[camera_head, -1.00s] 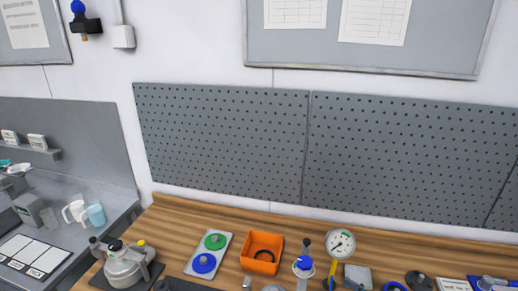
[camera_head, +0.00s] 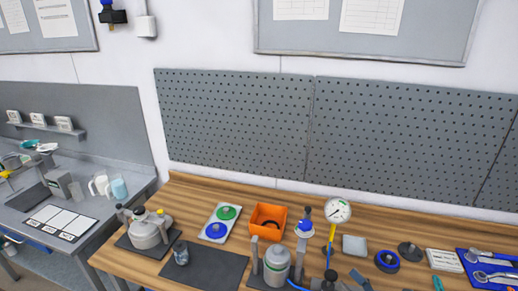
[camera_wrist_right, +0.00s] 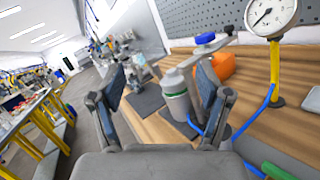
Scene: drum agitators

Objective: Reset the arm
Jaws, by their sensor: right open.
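My right gripper (camera_wrist_right: 162,68) is open in the right wrist view. Its two dark fingers stand wide apart with nothing held between them. A grey canister with a green band (camera_wrist_right: 177,96) shows beyond the fingers, apart from them, near the right finger. In the head view the canister (camera_head: 277,266) stands on the wooden bench. Dark finger-like tips that look like my right gripper (camera_head: 344,281) show at the bottom edge, right of the canister; most of the gripper is cut off. My left gripper is not in view.
On the bench (camera_head: 390,236) are a metal pot (camera_head: 149,232), an orange bin (camera_head: 268,219), a dial gauge (camera_head: 338,211) on a yellow stem with a blue hose, and a blue tool tray (camera_head: 488,268). A grey pegboard (camera_head: 235,125) stands behind.

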